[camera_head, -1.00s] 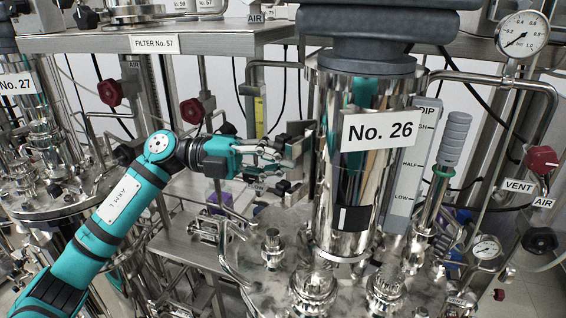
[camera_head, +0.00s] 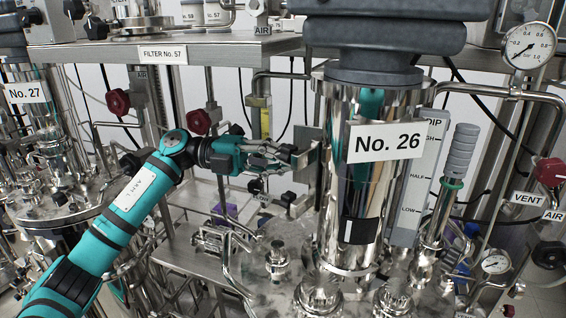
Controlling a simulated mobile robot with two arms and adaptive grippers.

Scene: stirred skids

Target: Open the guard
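A polished metal column (camera_head: 340,225) with the "No. 26" label (camera_head: 384,140) stands right of centre. A flat metal plate (camera_head: 308,158) stands out from its left side; I cannot tell for certain whether this is the guard. My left gripper (camera_head: 286,154) is level with the column, its fingers pointing right and overlapping the plate's left edge. Whether they grip it or only touch it is unclear, because the fingers blend with the metal behind. My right gripper is not in view.
A "FILTER No. 57" shelf (camera_head: 215,47) runs above my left arm. Red valve knobs (camera_head: 199,122) hang behind it. Pipes and fittings crowd the vessel lid below.

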